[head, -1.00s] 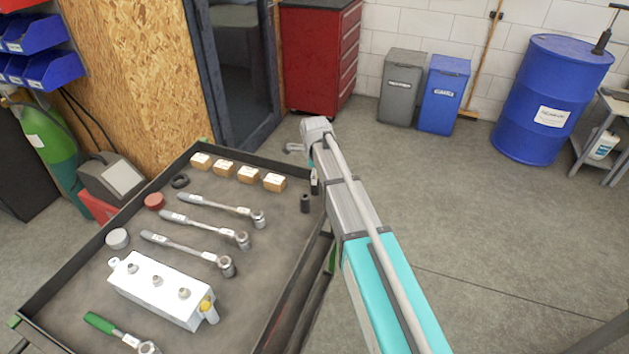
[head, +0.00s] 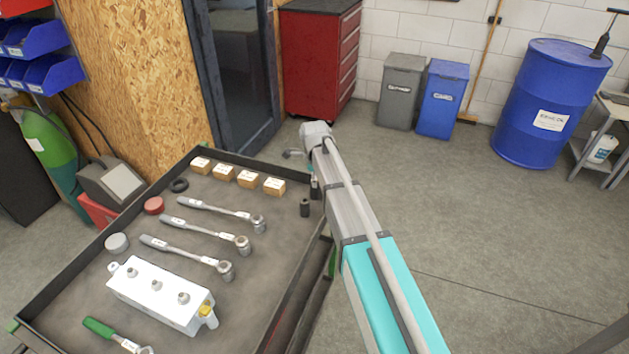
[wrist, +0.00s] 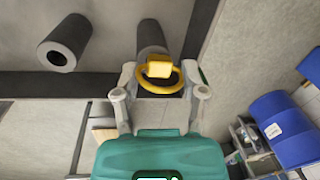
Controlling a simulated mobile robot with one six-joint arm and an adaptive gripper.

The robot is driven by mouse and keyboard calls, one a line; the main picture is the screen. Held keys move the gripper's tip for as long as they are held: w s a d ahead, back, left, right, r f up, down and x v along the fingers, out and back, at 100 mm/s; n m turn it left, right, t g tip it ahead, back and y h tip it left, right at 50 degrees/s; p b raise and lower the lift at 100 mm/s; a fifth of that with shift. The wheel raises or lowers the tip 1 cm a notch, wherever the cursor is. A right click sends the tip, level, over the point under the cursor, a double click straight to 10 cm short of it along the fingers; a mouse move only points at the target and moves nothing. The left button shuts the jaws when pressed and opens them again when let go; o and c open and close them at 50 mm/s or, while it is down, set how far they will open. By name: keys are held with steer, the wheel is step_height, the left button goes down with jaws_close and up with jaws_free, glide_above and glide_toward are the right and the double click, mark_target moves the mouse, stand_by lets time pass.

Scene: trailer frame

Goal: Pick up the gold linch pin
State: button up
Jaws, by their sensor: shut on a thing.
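The gold linch pin (wrist: 173,87) shows in the wrist view as a yellow ring with a block-like head. It sits between the fingertips of my gripper (wrist: 160,82), which is shut on it. A dark cylinder (wrist: 150,35) is just beyond the pin in that view; I cannot tell whether they touch. In the head view, my arm's end is beyond the tray's right edge, and the pin does not show there.
A red cabinet (head: 318,65) stands behind.

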step_height(320, 180, up, 10)
steer(key=p, duration=1)
stand_by(0.6)
steer(key=o, duration=0.5)
steer(key=c, duration=0.5)
steer(key=shift+s, duration=0.15)
